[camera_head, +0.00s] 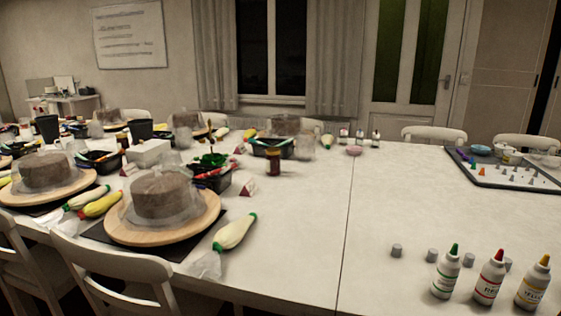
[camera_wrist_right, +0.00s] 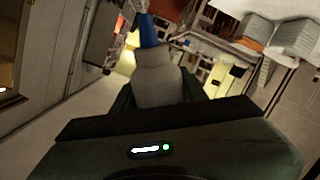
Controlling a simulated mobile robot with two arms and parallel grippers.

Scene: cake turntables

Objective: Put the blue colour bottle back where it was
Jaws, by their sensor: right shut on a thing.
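The blue colour bottle (camera_wrist_right: 158,80), white with a blue nozzle, shows in the right wrist view. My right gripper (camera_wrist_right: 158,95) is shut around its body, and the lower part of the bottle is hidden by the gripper. Neither gripper shows in the head view, nor does the blue bottle. Three colour bottles stand upright at the lower right of the white table (camera_head: 300,255): one with a green tip (camera_head: 446,272), one with a red tip (camera_head: 489,277) and one with a yellow tip (camera_head: 533,283).
Several small grey cylinders (camera_head: 397,250) stand behind and left of the bottles. A tray (camera_head: 500,183) with small pieces lies at the back right. Turntables with covered cakes (camera_head: 160,195) and a white-green piping bag (camera_head: 235,232) fill the left. The table's middle is clear.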

